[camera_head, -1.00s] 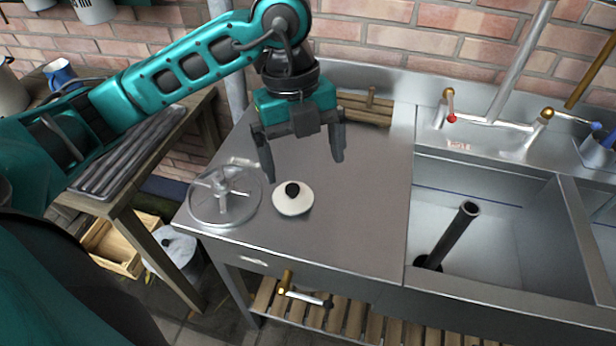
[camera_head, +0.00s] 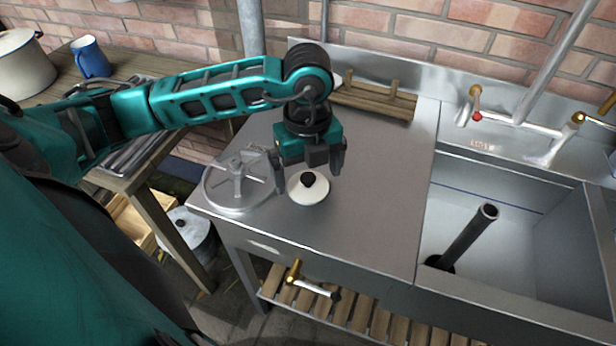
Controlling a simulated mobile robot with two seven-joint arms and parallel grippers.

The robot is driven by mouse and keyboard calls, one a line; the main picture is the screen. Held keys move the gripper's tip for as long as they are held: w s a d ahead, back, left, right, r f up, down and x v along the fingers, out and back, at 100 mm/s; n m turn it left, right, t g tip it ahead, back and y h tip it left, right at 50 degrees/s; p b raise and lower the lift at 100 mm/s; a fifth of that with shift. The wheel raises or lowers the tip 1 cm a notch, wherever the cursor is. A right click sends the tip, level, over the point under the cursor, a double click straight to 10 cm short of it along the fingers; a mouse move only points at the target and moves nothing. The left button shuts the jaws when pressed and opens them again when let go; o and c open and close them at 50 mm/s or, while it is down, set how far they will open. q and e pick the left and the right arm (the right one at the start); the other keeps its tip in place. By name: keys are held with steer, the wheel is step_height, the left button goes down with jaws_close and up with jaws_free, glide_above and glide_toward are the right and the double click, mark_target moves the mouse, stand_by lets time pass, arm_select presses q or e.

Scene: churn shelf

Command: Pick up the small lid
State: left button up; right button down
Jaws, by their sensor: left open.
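The small lid (camera_head: 309,193) is white and round with a black knob on top. It lies flat, knob up, on the steel counter left of the sink. My left gripper (camera_head: 309,174) is open, its fingers pointing down, just above and behind the lid. Its two fingers are to the left and right of the knob, and I cannot tell their exact height over the lid. Nothing is held between them. My right gripper is not in view.
A larger steel lid-like disc with a spoked handle (camera_head: 226,196) lies close left of the small lid. A wooden rack (camera_head: 385,103) stands at the back. The sink (camera_head: 480,220) with an upright dark pipe is right. The counter (camera_head: 375,200) between is clear.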

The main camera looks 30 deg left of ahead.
arm_select(q)
steer(key=shift+f, duration=0.85)
steer(key=shift+c, duration=0.3)
steer(key=c, duration=0.9)
